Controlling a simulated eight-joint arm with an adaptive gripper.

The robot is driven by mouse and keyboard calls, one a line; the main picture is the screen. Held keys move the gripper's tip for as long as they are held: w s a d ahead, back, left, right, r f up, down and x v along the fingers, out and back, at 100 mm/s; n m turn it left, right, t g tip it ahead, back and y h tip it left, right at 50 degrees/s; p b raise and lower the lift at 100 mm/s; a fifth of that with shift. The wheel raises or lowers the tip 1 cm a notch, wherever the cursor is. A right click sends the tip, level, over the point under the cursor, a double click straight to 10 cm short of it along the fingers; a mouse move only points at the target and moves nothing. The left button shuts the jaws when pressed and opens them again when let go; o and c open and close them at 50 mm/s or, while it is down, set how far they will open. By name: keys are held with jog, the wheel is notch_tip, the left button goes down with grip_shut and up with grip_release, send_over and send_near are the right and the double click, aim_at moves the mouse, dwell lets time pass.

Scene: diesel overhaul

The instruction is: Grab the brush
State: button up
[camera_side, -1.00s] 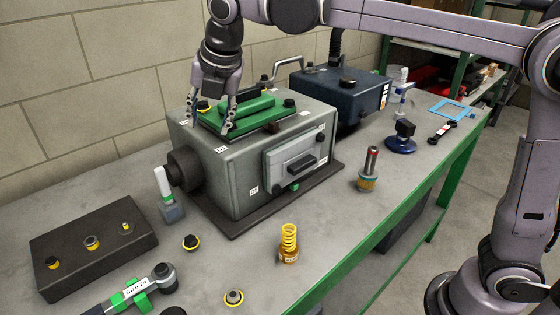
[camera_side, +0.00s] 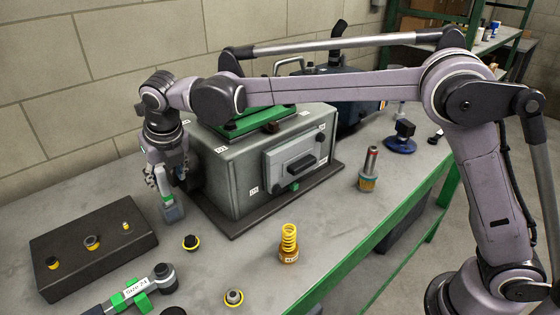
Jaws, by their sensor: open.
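A slim white-handled tool (camera_side: 166,193) with a green band, which looks like the brush, stands upright in a small grey block (camera_side: 174,214) left of the grey engine housing. My gripper (camera_side: 166,181) points down over it, open, with its fingers to either side of the handle's upper part. The top of the handle is hidden by the gripper. I cannot tell whether the fingers touch it.
The grey housing (camera_side: 255,175) with its green top cover (camera_side: 250,122) stands close right of my gripper. A dark tray (camera_side: 70,255) with small fittings lies left. A yellow spring (camera_side: 289,238) and a red-and-black-topped tool (camera_side: 369,165) stand on the bench.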

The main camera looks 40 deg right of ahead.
aim_at(169, 197)
jog(key=shift+x, duration=4)
grip_shut()
